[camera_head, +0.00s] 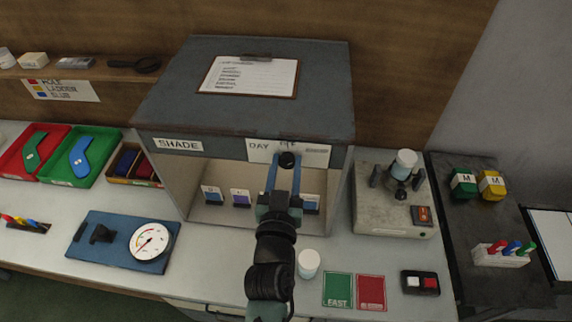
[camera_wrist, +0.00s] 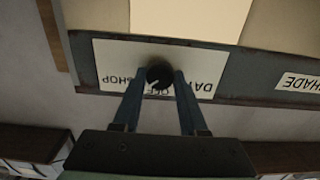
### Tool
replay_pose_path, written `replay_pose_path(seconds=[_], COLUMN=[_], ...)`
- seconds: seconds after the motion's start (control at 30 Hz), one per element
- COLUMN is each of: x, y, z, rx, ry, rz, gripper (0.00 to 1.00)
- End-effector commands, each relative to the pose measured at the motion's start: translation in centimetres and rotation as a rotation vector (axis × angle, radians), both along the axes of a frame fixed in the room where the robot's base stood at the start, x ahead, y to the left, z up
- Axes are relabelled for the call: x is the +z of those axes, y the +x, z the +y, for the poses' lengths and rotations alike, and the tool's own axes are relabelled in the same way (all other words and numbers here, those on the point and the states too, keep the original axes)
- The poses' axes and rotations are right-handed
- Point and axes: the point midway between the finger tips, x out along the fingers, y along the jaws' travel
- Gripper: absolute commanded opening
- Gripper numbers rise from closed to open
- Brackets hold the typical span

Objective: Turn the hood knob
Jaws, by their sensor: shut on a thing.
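The hood (camera_head: 230,110) is a grey box with an open lit front, on the bench in the head view. Its black knob (camera_head: 288,159) sits on a white label plate on the front edge, and it also shows in the wrist view (camera_wrist: 159,75). The plate reads DAY, OFF and SHOP, upside down in the wrist view. A pale pointer mark on the knob points down and left there, near OFF. My gripper (camera_wrist: 160,82) has its two blue fingers on either side of the knob, shut on it. In the head view my gripper (camera_head: 287,168) partly covers the label plate.
Inside the hood stand small labelled cards (camera_head: 241,198). A white jar (camera_head: 308,263) stands beside my arm, near green and red cards (camera_head: 338,290). A grey device (camera_head: 394,210) stands right of the hood. A dial gauge (camera_head: 151,240) lies on a blue board at left.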

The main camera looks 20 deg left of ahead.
Motion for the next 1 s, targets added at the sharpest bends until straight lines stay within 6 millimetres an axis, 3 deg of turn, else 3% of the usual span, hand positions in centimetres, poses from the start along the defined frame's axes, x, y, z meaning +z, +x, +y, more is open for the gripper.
replay_pose_path(seconds=[0.37, 1.0], x=[-0.01, -0.07], y=[-0.02, -0.06], z=[0.05, 0.19], rx=[0.000, 0.000], ry=[-0.147, -0.661], rz=[-0.042, -0.189], gripper=[0.00, 0.00])
